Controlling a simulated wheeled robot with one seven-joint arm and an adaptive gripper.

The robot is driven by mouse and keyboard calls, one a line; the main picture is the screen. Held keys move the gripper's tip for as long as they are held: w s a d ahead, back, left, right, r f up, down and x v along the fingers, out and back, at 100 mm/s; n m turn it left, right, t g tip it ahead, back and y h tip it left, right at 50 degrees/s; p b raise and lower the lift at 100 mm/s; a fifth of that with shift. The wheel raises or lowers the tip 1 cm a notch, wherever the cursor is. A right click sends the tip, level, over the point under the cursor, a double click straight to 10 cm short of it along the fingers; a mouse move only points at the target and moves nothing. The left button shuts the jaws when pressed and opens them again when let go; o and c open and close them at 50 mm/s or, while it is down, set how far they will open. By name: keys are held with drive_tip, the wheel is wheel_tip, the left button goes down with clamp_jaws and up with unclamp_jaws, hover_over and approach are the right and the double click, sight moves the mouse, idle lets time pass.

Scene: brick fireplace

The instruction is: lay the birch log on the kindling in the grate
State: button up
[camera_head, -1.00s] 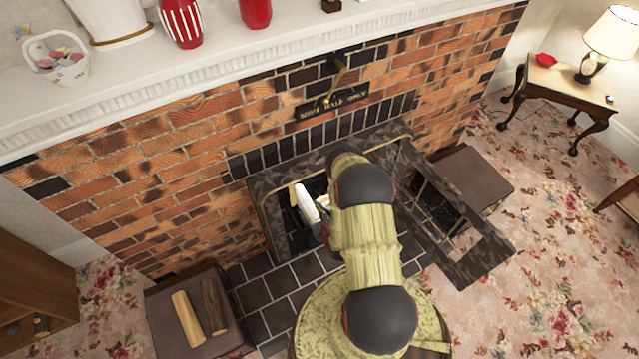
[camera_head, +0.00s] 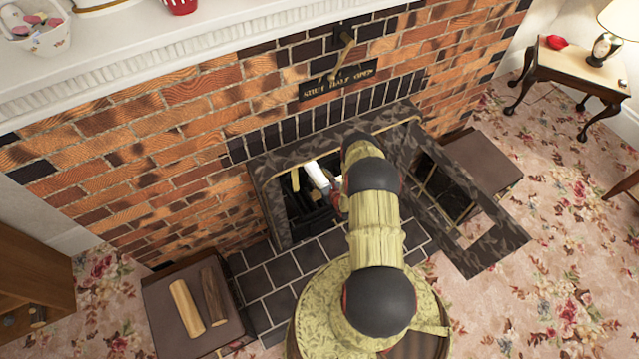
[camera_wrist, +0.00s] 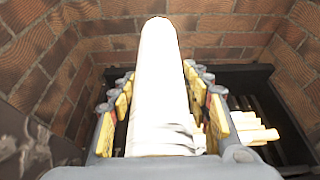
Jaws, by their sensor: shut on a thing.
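The white birch log (camera_wrist: 162,75) lies between the two fingers of my gripper (camera_wrist: 160,95) in the wrist view, its far end pointing forward into the brick firebox. My gripper is shut on it. In the head view the log (camera_head: 317,174) shows as a pale bar inside the fireplace opening, its near end hidden by my arm. Pale yellow kindling sticks (camera_wrist: 255,131) lie on the dark grate (camera_wrist: 285,128), to the right of and below the log in the wrist view. The log appears above the grate; its exact clearance cannot be told.
Brick firebox walls (camera_wrist: 40,65) close in on both sides. A dark surround (camera_head: 268,200) frames the opening, and an opened dark panel (camera_head: 480,245) stands at its right. Two other logs (camera_head: 187,307) lie on a box (camera_head: 150,300) at the left. Dark tiles cover the hearth (camera_head: 270,285).

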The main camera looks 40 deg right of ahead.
drive_tip(key=shift+w+d+f, duration=0.15)
drive_tip(key=shift+d+f, duration=0.15)
drive_tip(key=shift+f, duration=0.05)
drive_tip(key=shift+w+d+f+b, duration=0.15)
drive_tip(key=shift+f+b, duration=0.3)
drive_tip(key=shift+f, duration=0.45)
drive_tip(key=shift+w+d+f+b, duration=0.1)
drive_tip(key=shift+f+b, duration=0.3)
drive_tip(key=shift+f, duration=0.5)
drive_tip(key=shift+s+f+b, duration=0.1)
drive_tip(key=shift+f+b, duration=0.15)
drive_tip(key=shift+b, duration=0.05)
drive_tip(key=o, duration=1.5)
drive_tip(key=shift+r+p, duration=0.25)
drive_tip(key=shift+p, duration=0.1)
drive_tip(key=p+v, duration=0.3)
drive_tip(key=v, duration=0.9)
drive_tip(key=shift+p, duration=0.4)
